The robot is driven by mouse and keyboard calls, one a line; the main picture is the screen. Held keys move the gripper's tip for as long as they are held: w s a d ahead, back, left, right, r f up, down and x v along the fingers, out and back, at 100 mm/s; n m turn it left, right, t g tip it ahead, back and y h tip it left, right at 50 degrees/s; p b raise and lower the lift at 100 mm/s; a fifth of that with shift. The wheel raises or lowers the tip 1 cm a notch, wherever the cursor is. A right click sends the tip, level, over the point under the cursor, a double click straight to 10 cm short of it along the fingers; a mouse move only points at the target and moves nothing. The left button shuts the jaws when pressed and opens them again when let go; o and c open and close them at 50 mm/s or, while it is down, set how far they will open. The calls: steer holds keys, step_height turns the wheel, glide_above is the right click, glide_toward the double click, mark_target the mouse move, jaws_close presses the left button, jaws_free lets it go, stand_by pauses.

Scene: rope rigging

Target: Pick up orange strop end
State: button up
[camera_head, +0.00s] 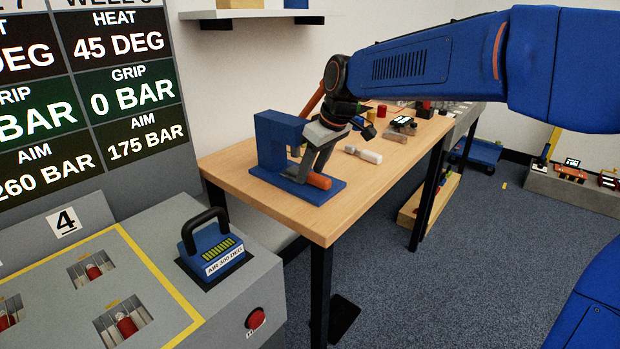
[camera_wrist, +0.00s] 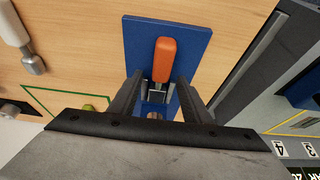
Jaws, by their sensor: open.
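I cannot make out a rope strop with certainty. An orange rounded grip (camera_head: 319,181) lies at the front of a blue stand (camera_head: 272,145) on the wooden table. In the wrist view the orange grip (camera_wrist: 165,58) joins a metal part (camera_wrist: 155,95) above the stand's blue base plate (camera_wrist: 200,48). My gripper (camera_head: 301,176) reaches down over the base plate, close to the grip. In the wrist view my gripper (camera_wrist: 160,80) is open, with one finger on each side of the metal part. The near end of that part is partly hidden by my gripper.
A white-handled tool (camera_head: 364,154) lies on the wooden table (camera_head: 225,165) to the right of the stand. Small coloured items stand farther back. A grey console (camera_head: 150,270) with a black-handled blue block (camera_head: 211,247) stands at the front left.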

steer(key=shift+c, duration=0.6)
jaws_close()
steer(key=shift+r, duration=0.2)
steer(key=shift+r, duration=0.45)
